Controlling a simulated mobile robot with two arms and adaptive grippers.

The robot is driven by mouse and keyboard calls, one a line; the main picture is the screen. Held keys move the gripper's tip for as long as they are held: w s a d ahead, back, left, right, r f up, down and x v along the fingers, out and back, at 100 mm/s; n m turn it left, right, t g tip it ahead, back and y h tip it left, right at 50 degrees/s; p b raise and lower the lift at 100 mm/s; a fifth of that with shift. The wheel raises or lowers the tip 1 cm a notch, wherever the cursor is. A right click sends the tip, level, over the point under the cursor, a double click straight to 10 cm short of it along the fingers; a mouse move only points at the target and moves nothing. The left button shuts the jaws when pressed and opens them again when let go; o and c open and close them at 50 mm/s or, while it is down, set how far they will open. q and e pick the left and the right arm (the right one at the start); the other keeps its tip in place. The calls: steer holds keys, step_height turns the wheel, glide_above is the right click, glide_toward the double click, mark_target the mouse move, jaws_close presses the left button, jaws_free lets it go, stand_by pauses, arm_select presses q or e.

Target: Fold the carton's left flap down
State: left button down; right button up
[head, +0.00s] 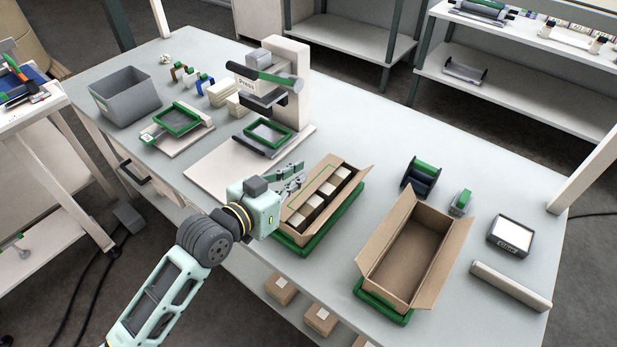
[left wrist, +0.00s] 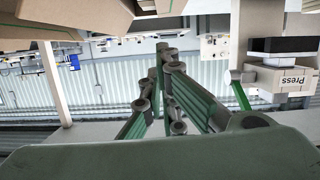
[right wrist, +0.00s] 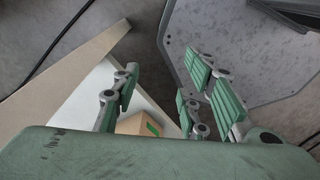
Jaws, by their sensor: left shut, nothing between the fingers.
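In the left wrist view the left fingers (left wrist: 165,55) are together. My right gripper (right wrist: 165,78) shows only in the right wrist view, with its fingers apart and nothing between them.
An empty open carton (head: 405,262) with raised flaps stands in a second green tray (head: 385,303) to the right. A press (head: 285,80) stands behind the gripper. A grey bin (head: 128,100) is at far left. A scale (head: 510,236) and bar (head: 508,285) lie at right.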

arm_select(q)
steer(key=p, duration=0.1)
glide_above(312, 193)
steer(key=shift+s+a+f, duration=0.1)
steer(key=shift+s+f, duration=0.1)
steer(key=shift+f, duration=0.4)
steer(key=f, duration=0.3)
steer(key=shift+w+f+p, duration=0.15)
steer(key=shift+w+p, duration=0.1)
steer(key=shift+p, duration=0.1)
steer(key=shift+f, duration=0.55)
steer(key=shift+s+d+f+b, duration=0.15)
steer(key=shift+d+f+b, duration=0.1)
steer(key=shift+f+b, duration=0.3)
steer(key=shift+s+f, duration=0.1)
arm_select(e)
steer(key=shift+w+d+r, duration=0.1)
steer(key=shift+w+r, duration=0.25)
steer(key=shift+r, duration=0.35)
steer(key=shift+w, duration=0.1)
